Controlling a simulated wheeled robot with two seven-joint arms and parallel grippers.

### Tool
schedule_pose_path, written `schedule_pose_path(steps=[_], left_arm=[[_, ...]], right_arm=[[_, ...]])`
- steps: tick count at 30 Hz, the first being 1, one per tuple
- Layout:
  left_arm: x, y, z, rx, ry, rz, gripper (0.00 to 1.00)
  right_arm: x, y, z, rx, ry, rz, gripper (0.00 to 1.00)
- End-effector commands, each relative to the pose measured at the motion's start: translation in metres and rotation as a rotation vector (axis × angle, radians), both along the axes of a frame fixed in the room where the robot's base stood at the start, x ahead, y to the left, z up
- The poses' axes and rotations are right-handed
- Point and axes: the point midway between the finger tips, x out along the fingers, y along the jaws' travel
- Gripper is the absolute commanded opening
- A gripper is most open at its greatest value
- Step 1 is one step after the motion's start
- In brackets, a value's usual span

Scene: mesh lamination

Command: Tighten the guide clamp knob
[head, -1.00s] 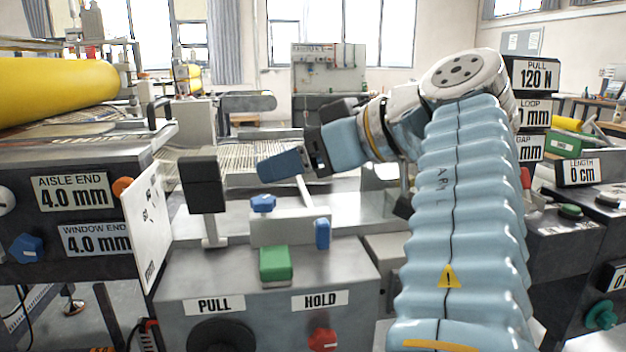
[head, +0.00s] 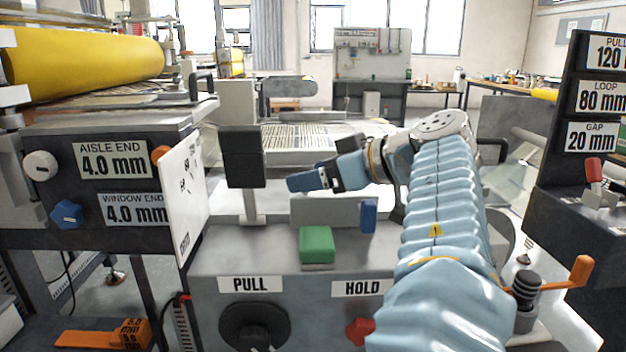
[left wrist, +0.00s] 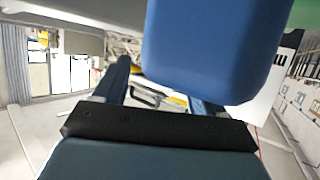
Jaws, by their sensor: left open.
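A pale guide block (head: 325,212) stands on the grey machine housing in the head view. A blue upright piece (head: 368,215) is at its right end. The blue knob on top of the block is not clearly visible; my left gripper covers that spot. My left gripper (head: 304,181) is open and points left, just above the block. In the left wrist view, a large blue rounded block (left wrist: 215,50) sits very close to the camera and partly hides the open fingers. I cannot tell which blue part it is, or whether it touches the gripper. My right gripper is not in view.
A green block (head: 317,245) is in front of the guide block. An orange-handled crank (head: 575,275) is at right.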

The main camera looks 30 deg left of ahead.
Motion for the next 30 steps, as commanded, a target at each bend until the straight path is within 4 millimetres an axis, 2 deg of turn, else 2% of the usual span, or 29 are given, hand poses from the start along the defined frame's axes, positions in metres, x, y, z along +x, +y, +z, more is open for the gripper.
schedule_pose_path(steps=[3,11,22,30], left_arm=[[0.0005,0.0065,-0.0031,0.000,0.000,0.001,0.70],[0.0008,0.0078,-0.0031,0.001,0.000,0.000,0.70],[0.0008,0.0076,-0.0030,0.001,0.000,0.000,0.15],[0.0004,0.0071,-0.0047,0.000,0.000,-0.029,0.14]], right_arm=[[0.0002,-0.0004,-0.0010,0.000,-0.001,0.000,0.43],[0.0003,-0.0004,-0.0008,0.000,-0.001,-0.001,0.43],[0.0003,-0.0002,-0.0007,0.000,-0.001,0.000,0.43],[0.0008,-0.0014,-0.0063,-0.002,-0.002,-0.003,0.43]])
